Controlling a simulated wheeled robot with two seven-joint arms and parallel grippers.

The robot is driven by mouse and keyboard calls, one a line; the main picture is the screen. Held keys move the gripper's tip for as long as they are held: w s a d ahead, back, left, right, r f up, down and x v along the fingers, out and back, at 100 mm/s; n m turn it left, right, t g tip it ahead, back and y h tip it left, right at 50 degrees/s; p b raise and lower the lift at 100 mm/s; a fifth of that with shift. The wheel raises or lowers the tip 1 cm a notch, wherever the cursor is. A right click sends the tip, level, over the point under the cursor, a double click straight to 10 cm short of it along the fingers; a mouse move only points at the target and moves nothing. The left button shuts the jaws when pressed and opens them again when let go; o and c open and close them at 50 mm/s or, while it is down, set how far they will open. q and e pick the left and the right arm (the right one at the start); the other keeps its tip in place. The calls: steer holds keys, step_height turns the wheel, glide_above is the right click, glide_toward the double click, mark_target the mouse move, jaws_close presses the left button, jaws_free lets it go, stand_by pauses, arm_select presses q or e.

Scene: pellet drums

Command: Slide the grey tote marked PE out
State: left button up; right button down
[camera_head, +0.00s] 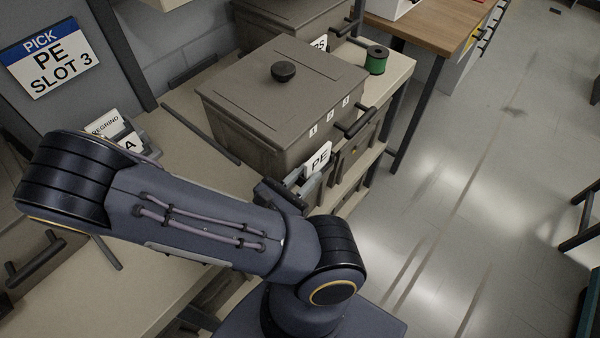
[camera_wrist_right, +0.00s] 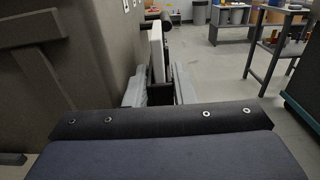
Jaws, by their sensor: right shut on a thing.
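The grey tote marked PE (camera_head: 250,115) has a flat lid with a round black knob. It sits on the bench in the head view, with its white PE plate (camera_head: 318,158) and a black bar handle on the front side. Its side wall (camera_wrist_right: 95,55) fills the left of the right wrist view. My right gripper (camera_head: 312,182) is at the tote's front beside the PE plate. In the wrist view its light fingers (camera_wrist_right: 160,90) close around the plate's edge area. The exact part held is partly hidden. My left gripper is not in view.
A second grey tote (camera_head: 290,22) stands behind, and a green spool (camera_head: 376,60) sits near its right. A sign reading PICK PE SLOT 3 (camera_head: 50,60) hangs at the left. A dark strip (camera_head: 200,133) lies left of the tote.

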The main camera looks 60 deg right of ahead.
steer(key=c, duration=1.1)
jaws_free()
steer(key=shift+c, duration=0.2)
steer(key=shift+s, duration=0.65)
steer(key=shift+w, duration=0.15)
steer(key=shift+w, duration=0.45)
steer(key=shift+r+p, duration=0.1)
steer(key=shift+p, duration=0.2)
